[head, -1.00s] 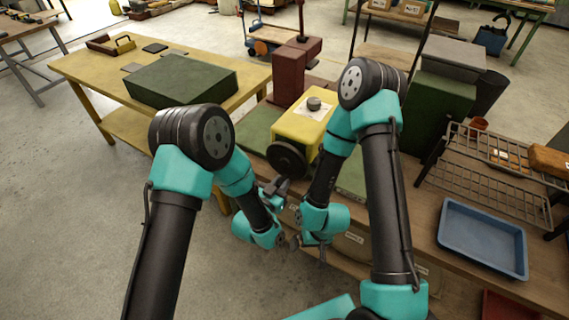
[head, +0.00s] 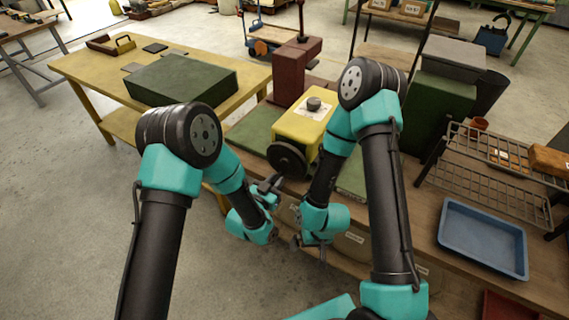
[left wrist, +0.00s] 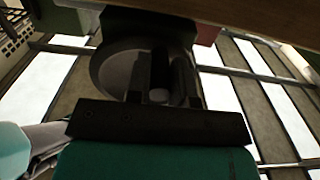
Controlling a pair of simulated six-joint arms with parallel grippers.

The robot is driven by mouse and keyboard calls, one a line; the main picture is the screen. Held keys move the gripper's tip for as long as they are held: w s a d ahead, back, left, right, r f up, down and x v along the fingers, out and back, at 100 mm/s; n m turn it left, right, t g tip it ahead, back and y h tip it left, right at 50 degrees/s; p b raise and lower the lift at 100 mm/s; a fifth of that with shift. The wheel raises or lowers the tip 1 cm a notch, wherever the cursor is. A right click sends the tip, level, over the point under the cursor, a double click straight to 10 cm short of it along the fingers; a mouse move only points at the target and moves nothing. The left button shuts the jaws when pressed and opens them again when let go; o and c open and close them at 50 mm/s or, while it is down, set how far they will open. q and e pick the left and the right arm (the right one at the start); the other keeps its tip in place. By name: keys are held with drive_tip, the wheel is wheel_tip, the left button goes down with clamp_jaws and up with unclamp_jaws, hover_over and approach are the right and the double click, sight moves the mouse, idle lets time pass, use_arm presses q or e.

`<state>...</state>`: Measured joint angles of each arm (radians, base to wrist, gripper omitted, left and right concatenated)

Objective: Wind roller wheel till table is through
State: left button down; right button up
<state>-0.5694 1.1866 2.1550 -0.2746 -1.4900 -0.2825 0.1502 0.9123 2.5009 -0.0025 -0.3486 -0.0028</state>
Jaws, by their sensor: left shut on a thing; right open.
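The roller machine (head: 302,128) is a yellow box with a round dark knob on top, standing on the workbench. Its dark roller wheel (head: 287,159) faces me at the machine's front end; in the left wrist view the wheel (left wrist: 112,72) is a dark disc behind the fingers. My left gripper (head: 268,187) is at the wheel's lower left. Its fingers (left wrist: 168,78) are shut on a small wheel handle (left wrist: 158,96), mostly hidden between them. A flat green bed (head: 252,128) shows left of the machine. My right gripper (head: 296,243) is open and empty, below the bench edge.
A red-brown block (head: 290,72) stands behind the machine. A blue tray (head: 482,238) and a wire rack (head: 492,170) are on the right. A yellow table (head: 72,68) with a dark green block (head: 180,80) stands at left.

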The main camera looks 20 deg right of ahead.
sight(273, 165)
use_arm(q)
drive_tip(key=shift+r, duration=0.15)
drive_tip(key=shift+w+a+r, duration=0.5)
drive_tip(key=shift+w+r, duration=0.05)
drive_tip(key=shift+w, duration=0.25)
drive_tip(key=shift+w+a+r, duration=0.45)
drive_tip(key=shift+w+r, duration=0.15)
drive_tip(key=shift+w+a+r, duration=0.3)
drive_tip(key=shift+a+r, duration=0.15)
drive_tip(key=shift+r, duration=0.25)
drive_tip(key=shift+r, duration=0.1)
